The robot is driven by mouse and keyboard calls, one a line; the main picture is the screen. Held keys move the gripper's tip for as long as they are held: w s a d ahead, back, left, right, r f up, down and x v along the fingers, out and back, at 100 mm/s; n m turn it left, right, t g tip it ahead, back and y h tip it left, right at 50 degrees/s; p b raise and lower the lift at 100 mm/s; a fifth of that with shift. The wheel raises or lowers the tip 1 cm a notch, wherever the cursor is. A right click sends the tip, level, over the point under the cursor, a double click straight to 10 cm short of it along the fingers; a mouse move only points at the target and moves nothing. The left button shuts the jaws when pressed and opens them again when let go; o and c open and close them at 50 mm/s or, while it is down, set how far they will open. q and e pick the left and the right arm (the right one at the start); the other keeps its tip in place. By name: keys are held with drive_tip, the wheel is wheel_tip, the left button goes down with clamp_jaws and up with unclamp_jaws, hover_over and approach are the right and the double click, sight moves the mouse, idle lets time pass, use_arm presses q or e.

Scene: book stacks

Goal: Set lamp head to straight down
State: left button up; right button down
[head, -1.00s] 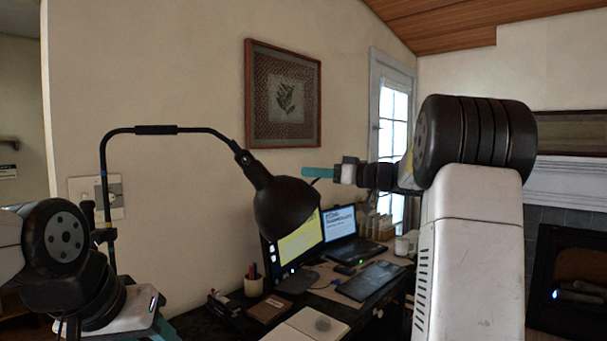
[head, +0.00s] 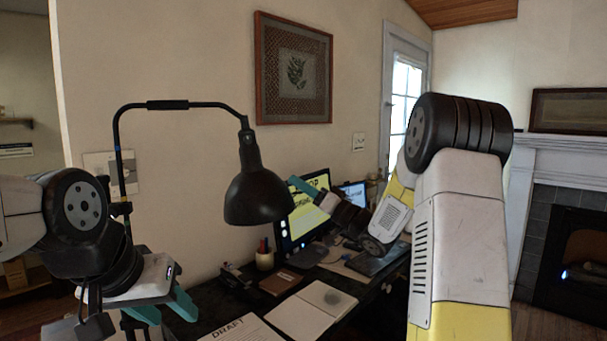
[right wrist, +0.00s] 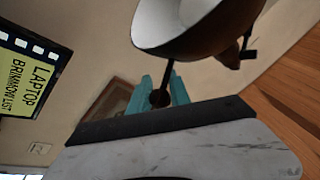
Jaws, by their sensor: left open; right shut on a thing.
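The black desk lamp's head (head: 254,194) hangs from the end of its bent arm (head: 166,105) in the head view. Its opening faces mostly down, with a slight lean. In the right wrist view the lamp head (right wrist: 212,42) shows its pale inside and dark rim close above the fingers. My right gripper (head: 303,189) is beside the shade, to its right. In the right wrist view its teal fingers (right wrist: 160,95) are shut on a small dark stem of the lamp. My left gripper (head: 165,306) is open and empty at lower left, below the lamp's upright.
The desk holds a monitor (head: 290,235), a laptop (head: 354,194), a pen cup (head: 264,259), an open notebook (head: 311,310) and a paper marked DRAFT (head: 243,330). A framed picture (head: 293,70) hangs on the wall behind. The space directly under the lamp head looks free.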

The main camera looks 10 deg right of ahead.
drive_tip(key=shift+s+a+f+m+t, duration=0.1)
drive_tip(key=shift+a+f+m+t, duration=0.3)
drive_tip(key=shift+a, duration=0.25)
drive_tip(key=shift+a+f+m+t, duration=0.3)
drive_tip(key=shift+a+f+m, duration=0.2)
drive_tip(key=shift+a, duration=0.15)
drive_tip(key=c, duration=1.2)
unclamp_jaws()
drive_tip(key=shift+r, duration=0.1)
drive_tip(key=shift+s+d+f, duration=0.25)
drive_tip(key=shift+d, duration=0.05)
drive_tip(key=v, duration=0.7)
